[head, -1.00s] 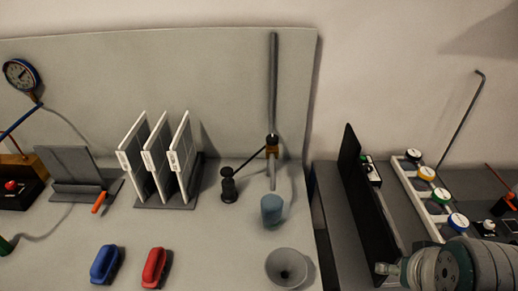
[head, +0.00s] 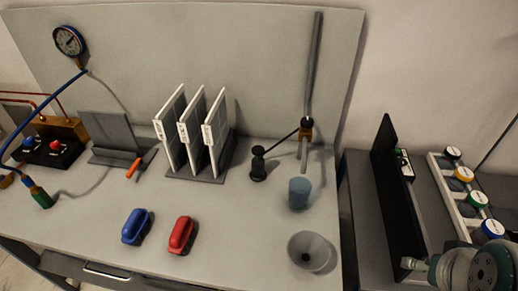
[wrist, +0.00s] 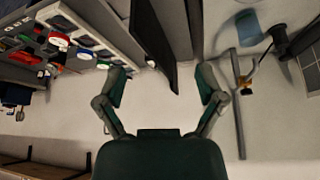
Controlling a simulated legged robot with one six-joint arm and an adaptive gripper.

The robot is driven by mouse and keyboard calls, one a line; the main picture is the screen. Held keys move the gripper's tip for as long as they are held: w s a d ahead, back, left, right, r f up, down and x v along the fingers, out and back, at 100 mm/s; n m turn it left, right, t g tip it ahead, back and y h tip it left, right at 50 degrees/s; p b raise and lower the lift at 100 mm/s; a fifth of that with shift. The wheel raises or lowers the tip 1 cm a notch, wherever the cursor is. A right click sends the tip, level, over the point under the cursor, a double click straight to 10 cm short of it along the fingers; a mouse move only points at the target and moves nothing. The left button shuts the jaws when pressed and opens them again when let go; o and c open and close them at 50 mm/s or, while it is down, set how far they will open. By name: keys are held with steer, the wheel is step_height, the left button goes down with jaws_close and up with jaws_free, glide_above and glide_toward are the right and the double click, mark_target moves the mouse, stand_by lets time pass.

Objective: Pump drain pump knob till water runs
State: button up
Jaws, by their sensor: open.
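The drain pump (head: 258,165) is a small black post with a round knob on top, standing on the grey bench. A thin dark rod runs from it to a brass fitting (head: 306,130) on an upright grey pipe (head: 313,70). A blue cup (head: 299,193) stands below the pipe. I see no running water. In the wrist view, which is upside down, my gripper (wrist: 162,83) is open and empty, with the dark divider panel beyond its fingers. The pump (wrist: 281,40), cup (wrist: 249,28) and pipe (wrist: 239,120) lie to its right, apart from it.
A rack of white panels (head: 190,132) stands left of the pump. A tall black divider (head: 391,175) stands right of the bench, beside coloured knobs (head: 465,174).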

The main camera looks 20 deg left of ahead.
jaws_close()
stand_by(1.3)
